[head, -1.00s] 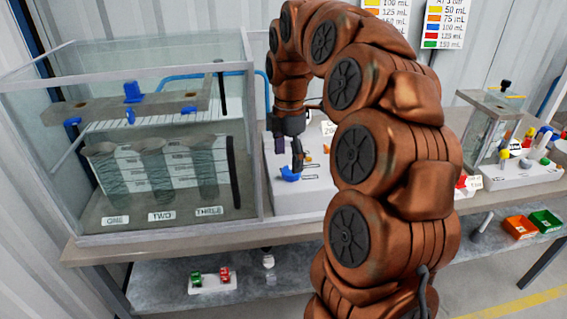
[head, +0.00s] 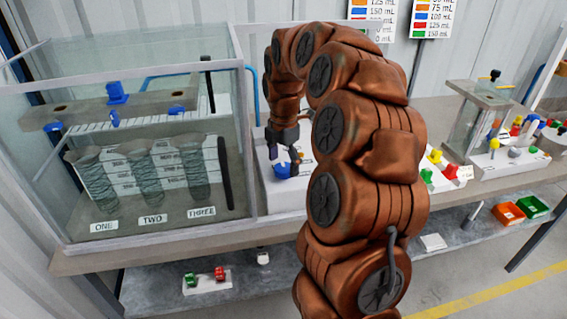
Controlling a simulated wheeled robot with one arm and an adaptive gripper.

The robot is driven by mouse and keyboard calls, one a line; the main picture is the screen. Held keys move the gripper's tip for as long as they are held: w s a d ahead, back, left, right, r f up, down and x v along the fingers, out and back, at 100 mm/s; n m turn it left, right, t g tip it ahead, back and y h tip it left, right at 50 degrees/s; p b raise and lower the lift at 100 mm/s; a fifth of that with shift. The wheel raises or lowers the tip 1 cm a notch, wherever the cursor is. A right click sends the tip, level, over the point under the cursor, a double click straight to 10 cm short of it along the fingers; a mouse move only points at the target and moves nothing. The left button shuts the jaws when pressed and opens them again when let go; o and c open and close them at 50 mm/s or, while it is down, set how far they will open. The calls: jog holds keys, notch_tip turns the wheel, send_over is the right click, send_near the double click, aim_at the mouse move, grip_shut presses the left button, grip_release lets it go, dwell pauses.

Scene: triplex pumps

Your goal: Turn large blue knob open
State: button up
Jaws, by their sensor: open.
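The large blue knob (head: 283,171) sits on the white panel (head: 284,201) just right of the glass tank. My gripper (head: 284,158) hangs from the arm directly above the knob, pointing down. Its fingers are open and dark, with the tips at or just over the top of the knob. I cannot tell whether they touch it. My arm hides the right part of the panel.
The glass tank (head: 244,150) with cylinders labelled ONE, TWO and THREE stands close on the left. Right of my arm are red, yellow and green knobs (head: 435,156) and a small clear tank (head: 474,123). Orange (head: 508,212) and green bins (head: 533,206) lie on the lower shelf.

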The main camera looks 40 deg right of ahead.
jog(key=shift+f, duration=0.55)
jog(key=shift+c, duration=0.2)
jog(key=c, duration=1.1)
